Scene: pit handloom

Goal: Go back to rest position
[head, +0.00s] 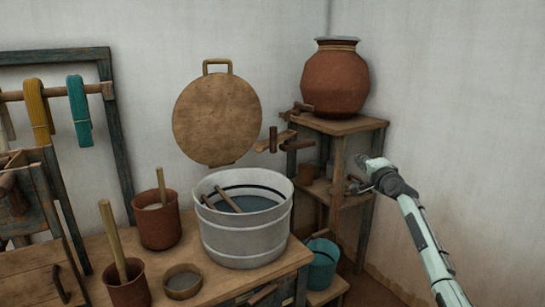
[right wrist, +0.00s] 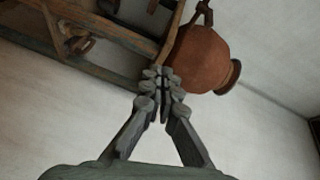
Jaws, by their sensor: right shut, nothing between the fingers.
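My right gripper (head: 358,176) is at the right of the head view, raised in front of the wooden shelf stand. In the right wrist view my right gripper (right wrist: 163,82) has its fingers together with nothing between them. My right arm reaches up to it from the lower right. My left gripper is not in view.
The wooden stand (head: 341,127) bears a clay pot (head: 335,82). A metal tub (head: 243,235) of dark liquid and clay pots (head: 157,226) stand on the wooden table (head: 205,290). A teal bucket (head: 322,264) is low beside it. The wall right of the stand is bare.

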